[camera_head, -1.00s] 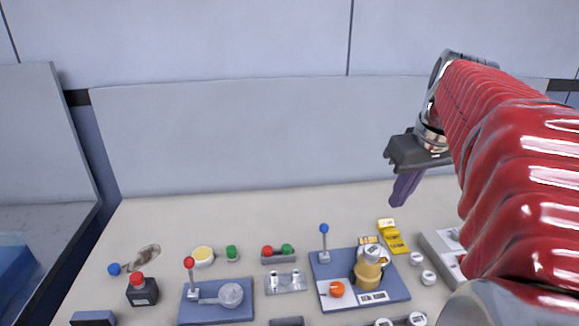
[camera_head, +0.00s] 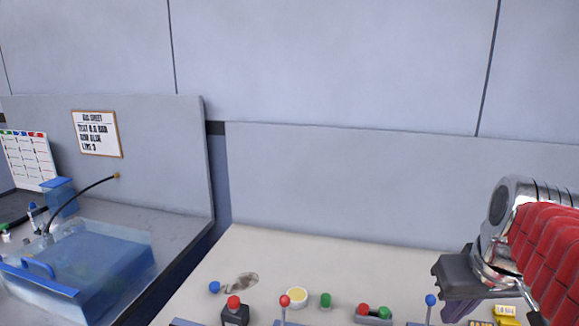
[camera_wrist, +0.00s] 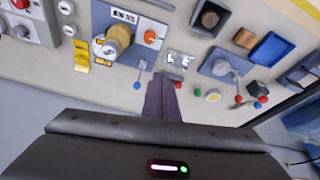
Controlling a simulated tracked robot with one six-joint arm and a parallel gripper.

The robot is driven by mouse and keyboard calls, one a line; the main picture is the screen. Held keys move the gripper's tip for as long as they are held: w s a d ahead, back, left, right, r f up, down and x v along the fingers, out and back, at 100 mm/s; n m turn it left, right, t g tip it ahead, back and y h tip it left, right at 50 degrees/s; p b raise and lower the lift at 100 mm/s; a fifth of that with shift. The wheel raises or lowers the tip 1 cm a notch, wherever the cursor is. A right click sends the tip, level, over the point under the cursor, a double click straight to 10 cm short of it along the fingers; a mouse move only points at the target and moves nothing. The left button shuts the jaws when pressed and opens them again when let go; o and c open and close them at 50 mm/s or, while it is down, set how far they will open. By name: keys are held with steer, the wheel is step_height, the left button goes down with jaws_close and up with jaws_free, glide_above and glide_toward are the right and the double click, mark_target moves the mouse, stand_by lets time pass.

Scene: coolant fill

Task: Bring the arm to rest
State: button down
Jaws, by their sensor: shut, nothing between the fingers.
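My gripper (camera_head: 460,308) is at the right of the head view, raised over the bench, with its fingers pointing down and partly cut off by the frame edge. In the wrist view its purple fingers (camera_wrist: 162,98) are together with nothing between them. My red-sleeved arm fills the right edge of the head view. The gripper appears clear of the panels and the bench things, touching none of them that I can see.
The pale bench (camera_head: 235,262) carries a red-button box (camera_head: 235,313), a yellow-topped round part (camera_head: 297,297), a green button (camera_head: 326,300) and levers. The wrist view shows a brass valve (camera_wrist: 118,38) and blue tray (camera_wrist: 272,49). A water tank (camera_head: 85,265) stands left.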

steer(key=s+a+f, duration=0.2)
steer(key=a+f, duration=0.2)
steer(key=a, duration=0.2)
steer(key=s+a+f+n+t, duration=0.1)
steer(key=s+a+f, duration=0.2)
steer(key=a, duration=0.4)
steer(key=shift+s+f+y, duration=0.2)
steer(key=shift+f+y, duration=0.2)
steer(key=shift+f, duration=0.15)
